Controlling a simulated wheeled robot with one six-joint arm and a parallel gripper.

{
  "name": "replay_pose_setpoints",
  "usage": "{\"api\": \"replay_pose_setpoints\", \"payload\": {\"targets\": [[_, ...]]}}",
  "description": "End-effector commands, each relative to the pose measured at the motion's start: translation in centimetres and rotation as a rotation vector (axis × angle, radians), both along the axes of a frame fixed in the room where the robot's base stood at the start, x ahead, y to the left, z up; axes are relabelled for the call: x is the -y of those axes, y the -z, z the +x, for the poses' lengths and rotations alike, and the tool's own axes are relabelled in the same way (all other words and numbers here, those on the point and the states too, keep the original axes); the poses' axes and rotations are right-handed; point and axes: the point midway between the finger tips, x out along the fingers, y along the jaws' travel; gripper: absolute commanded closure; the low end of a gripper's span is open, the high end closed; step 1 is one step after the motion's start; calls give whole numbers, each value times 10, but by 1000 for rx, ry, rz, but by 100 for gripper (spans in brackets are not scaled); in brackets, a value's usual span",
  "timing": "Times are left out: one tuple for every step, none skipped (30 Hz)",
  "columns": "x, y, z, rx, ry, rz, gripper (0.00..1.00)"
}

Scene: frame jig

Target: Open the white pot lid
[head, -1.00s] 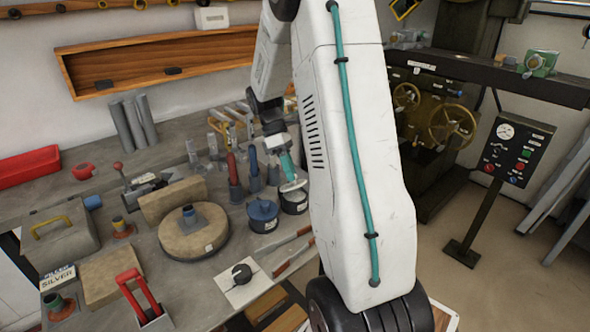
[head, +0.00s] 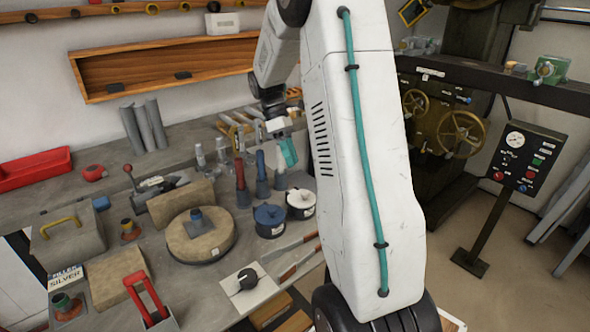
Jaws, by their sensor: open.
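The white pot (head: 301,211) stands on the grey bench, just left of my arm. Its white lid (head: 297,201) with a small dark knob rests on top and appears to cover it. My gripper (head: 289,166), with a teal part, is above and slightly left of the white pot, apart from the lid. Its jaws are open and I see nothing held in them. The fingertips are small and hard to make out.
A blue lidded pot (head: 269,222) stands close left of the white pot. Upright red-handled (head: 241,180) and blue-handled (head: 261,175) tools stand behind. A round block (head: 181,243) is further left. Long-bladed tools (head: 293,262) lie in front, near the bench edge.

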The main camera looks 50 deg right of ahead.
Motion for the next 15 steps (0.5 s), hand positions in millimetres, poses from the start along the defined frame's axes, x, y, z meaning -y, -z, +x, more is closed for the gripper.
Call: {"api": "replay_pose_setpoints", "payload": {"targets": [[1, -6, 4, 1, 0, 0, 55], [1, -9, 6, 2, 0, -1, 55], [1, -12, 7, 1, 0, 0, 55], [1, -14, 8, 0, 0, 0, 55], [2, -16, 9, 0, 0, 0, 55], [2, -17, 10, 1, 1, 0, 55], [2, -18, 10, 1, 1, 0, 55], [2, -18, 11, 1, 0, 0, 55], [2, -18, 11, 0, 0, 0, 55], [2, -18, 11, -1, 0, 1, 55], [2, -18, 11, -1, 0, 1, 55], [2, -18, 11, -1, 0, 1, 55], [2, -18, 11, -1, 0, 1, 55], [2, -18, 11, -1, 0, 1, 55], [2, -18, 10, -1, 0, 1, 55]]}}
